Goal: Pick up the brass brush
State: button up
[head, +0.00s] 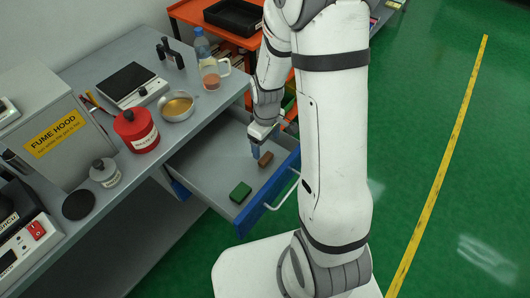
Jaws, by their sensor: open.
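A pulled-out grey drawer (222,149) with a blue front holds two small blocks. A small brown block (265,159), which looks like the brass brush, lies near the drawer's right side; bristles are too small to make out. A dark green block (240,192) lies closer to the drawer front. My gripper (255,151) points down into the drawer, just left of the brown block, with a bluish fingertip beside it. The gripper is open and empty. Whether it touches the brown block cannot be told.
The bench above holds a brass-coloured bowl (177,106), a red can (136,131), a scale (131,85), a jug (211,76) and a bottle (201,44). A fume hood (55,135) stands left. The drawer's blue front (262,199) forms a raised edge. Green floor is clear at right.

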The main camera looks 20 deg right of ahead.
aim_at(266, 158)
jog(key=shift+f, duration=3.75)
jog(key=shift+c, duration=0.4)
jog(key=c, duration=1)
jog(key=shift+w+r, duration=0.1)
